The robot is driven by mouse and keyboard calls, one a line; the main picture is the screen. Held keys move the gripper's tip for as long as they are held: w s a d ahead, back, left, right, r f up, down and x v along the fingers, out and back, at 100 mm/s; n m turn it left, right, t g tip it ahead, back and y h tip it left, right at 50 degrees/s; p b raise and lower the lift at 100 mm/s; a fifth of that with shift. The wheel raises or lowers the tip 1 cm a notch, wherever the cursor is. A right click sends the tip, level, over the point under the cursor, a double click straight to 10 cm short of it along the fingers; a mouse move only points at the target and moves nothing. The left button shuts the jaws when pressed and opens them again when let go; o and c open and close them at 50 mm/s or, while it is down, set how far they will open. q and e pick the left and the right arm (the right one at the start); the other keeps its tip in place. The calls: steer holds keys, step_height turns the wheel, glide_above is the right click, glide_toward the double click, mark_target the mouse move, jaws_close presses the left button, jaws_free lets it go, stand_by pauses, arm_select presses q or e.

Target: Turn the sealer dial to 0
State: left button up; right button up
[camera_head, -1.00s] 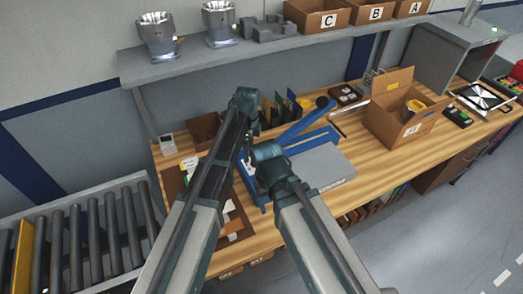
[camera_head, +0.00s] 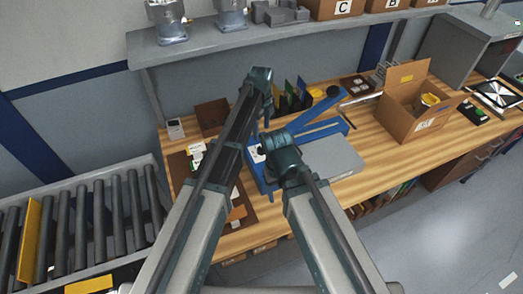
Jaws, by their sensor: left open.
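The blue sealer (camera_head: 335,126) stands on the wooden bench, with its long blue lever (camera_head: 318,104) raised at an angle and a grey plate (camera_head: 333,157) at its front right. A small pale patch shows on the sealer's left end (camera_head: 257,154); the dial and its setting are too small to read. My left gripper (camera_head: 258,131) hangs from the bent left arm over this left end, open, mostly hidden among arm links; I cannot tell whether it touches. My right arm ends in front of the sealer and covers part of it; its fingers cannot be made out.
An open cardboard box (camera_head: 405,118) stands to the right on the bench. A brown tray (camera_head: 240,212) with papers lies left of the sealer. A shelf (camera_head: 215,48) runs above the back. A roller conveyor (camera_head: 90,225) is at the left.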

mark_target(261, 148)
arm_select(q)
step_height(261, 148, down, 11)
steer(key=b, duration=0.9)
steer(key=shift+r+b, duration=0.15)
steer(key=shift+b, duration=0.2)
jaws_close()
